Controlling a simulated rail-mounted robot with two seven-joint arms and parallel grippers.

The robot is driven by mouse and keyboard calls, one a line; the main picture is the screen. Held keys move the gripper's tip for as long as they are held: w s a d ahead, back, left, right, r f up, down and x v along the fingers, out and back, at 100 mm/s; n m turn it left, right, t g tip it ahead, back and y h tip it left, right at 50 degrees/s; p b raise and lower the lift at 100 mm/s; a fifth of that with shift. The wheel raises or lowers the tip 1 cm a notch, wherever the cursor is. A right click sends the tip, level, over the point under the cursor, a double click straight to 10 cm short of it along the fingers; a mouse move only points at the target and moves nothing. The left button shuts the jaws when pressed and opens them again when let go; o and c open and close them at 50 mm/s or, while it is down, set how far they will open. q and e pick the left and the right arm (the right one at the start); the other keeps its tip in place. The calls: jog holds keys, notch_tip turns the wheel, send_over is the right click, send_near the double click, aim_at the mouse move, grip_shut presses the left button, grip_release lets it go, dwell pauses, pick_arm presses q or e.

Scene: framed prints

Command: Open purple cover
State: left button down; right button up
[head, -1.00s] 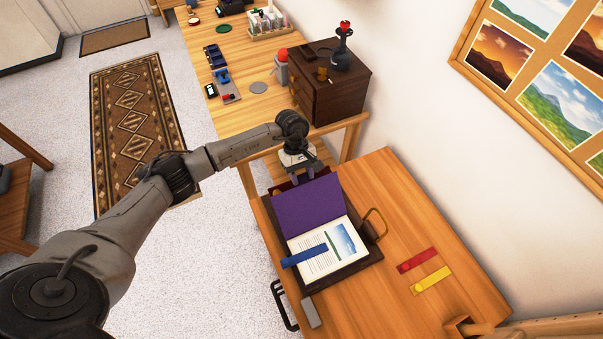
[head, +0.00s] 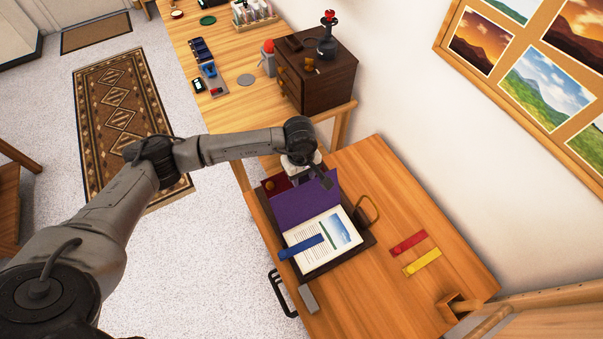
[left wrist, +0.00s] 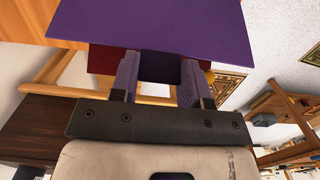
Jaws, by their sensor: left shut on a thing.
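The purple cover (head: 300,208) is raised along the far left side of an open book, beside its white page (head: 322,240), which has text and a landscape picture. My left gripper (head: 304,176) is at the cover's far edge, partly hidden by its own wrist. In the left wrist view the purple cover (left wrist: 160,25) spans the top, and the left gripper (left wrist: 160,85) is shut on a purple tab at its edge. My right gripper is out of view.
A dark red panel (head: 272,185) shows behind the cover. A brass-coloured loop (head: 369,208) stands right of the book. Red (head: 408,243) and yellow (head: 422,262) strips lie on the desk. A dark drawer chest (head: 320,75) stands behind.

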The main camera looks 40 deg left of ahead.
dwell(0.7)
pick_arm(q)
jog(key=c, duration=0.6)
grip_release()
jog(key=shift+r, duration=0.15)
notch_tip(320, 180, up, 14)
jog(key=shift+w+a+f, duration=0.2)
jog(key=shift+w+a, duration=0.05)
jog(key=shift+a, duration=0.15)
